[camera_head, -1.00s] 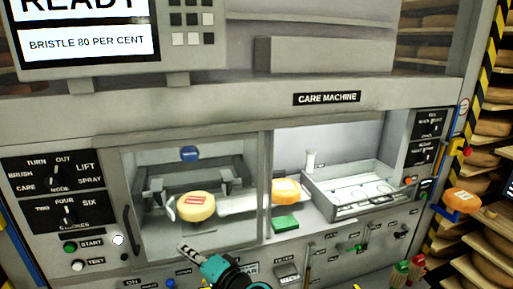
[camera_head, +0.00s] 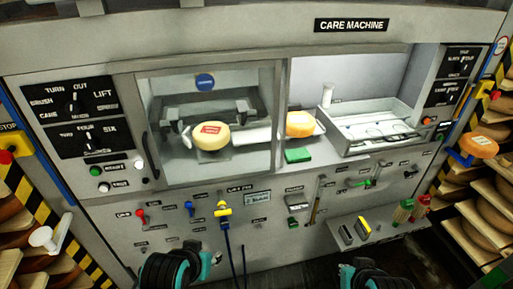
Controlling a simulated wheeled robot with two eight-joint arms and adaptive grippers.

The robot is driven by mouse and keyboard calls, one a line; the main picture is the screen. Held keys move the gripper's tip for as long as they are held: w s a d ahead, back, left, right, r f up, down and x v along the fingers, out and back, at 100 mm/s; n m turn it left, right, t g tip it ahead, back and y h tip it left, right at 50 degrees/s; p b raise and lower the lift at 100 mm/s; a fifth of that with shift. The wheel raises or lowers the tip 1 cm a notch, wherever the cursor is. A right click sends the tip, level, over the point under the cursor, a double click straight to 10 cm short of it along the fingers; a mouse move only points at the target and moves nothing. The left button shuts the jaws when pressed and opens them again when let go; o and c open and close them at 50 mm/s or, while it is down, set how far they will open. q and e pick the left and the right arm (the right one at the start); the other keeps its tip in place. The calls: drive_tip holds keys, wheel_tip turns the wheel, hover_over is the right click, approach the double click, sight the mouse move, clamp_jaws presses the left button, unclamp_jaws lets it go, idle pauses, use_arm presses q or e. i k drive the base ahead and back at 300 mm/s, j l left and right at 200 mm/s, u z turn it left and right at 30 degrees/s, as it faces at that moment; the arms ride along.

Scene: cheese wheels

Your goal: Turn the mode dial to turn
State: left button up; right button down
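The mode dial (camera_head: 75,103) is a dark knob on the black upper panel (camera_head: 52,105) at the left of the care machine. Labels around it include TURN at upper left, OUT, LIFT, BRUSH and CARE. Its pointer is too small and dark to read for certain. Black and teal parts of my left arm (camera_head: 172,270) and my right arm (camera_head: 368,277) show at the bottom edge, well below the dial and apart from the panel. I make out no fingertips of either gripper. Nothing touches the dial.
A second dial panel (camera_head: 88,139) lies just below, with a green button (camera_head: 95,171) under it. A cheese wheel (camera_head: 211,137) sits in the chamber behind glass, another (camera_head: 300,124) to its right. Yellow (camera_head: 223,211) and red (camera_head: 140,212) fittings stick out below.

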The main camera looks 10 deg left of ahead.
sight(73, 107)
drive_tip(key=u, duration=1.55)
